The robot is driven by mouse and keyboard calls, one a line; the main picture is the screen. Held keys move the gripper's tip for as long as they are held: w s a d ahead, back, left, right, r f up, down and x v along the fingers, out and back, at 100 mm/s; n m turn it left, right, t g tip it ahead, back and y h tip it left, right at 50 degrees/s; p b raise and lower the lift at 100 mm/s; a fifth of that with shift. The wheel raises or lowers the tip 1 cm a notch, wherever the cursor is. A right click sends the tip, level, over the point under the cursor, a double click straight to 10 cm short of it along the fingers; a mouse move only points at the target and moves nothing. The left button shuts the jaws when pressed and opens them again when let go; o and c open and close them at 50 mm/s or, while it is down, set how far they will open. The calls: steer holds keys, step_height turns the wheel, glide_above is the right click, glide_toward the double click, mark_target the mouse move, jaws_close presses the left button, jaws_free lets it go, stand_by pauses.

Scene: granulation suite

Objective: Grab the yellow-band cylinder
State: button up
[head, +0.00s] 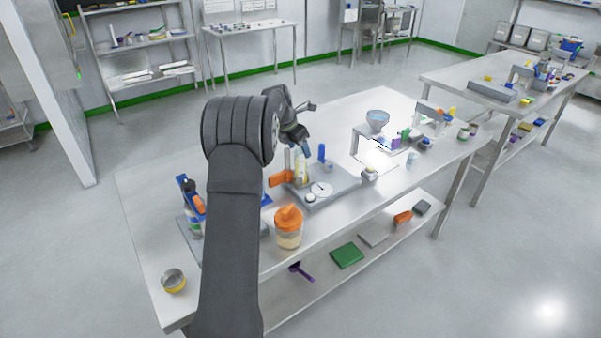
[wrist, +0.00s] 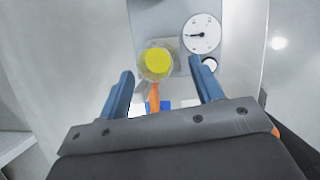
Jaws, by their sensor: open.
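The cylinder with yellow on it (head: 302,170) stands upright on a grey plate on the steel table, below my gripper in the head view. In the wrist view I look down on its round yellow top (wrist: 157,62), inside a paler ring. My gripper (head: 300,143) is open, its blue fingers pointing down. In the wrist view the fingertips lie on either side of the yellow top, with nothing between them held. The gap in height between fingers and cylinder is hard to judge. The cylinder's lower side is hidden in the wrist view.
A white dial (wrist: 201,34) sits close beside the cylinder. An orange handle-like part (head: 281,179) and a blue post (head: 322,153) are near it. An orange-lidded jar (head: 289,227) stands in front. The table's far left is clear.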

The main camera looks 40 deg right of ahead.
mark_target(300, 162)
steer(key=x, duration=0.4)
steer(key=shift+w+f, duration=0.25)
steer(key=shift+w, duration=0.05)
jaws_close()
steer(key=shift+r, duration=0.2)
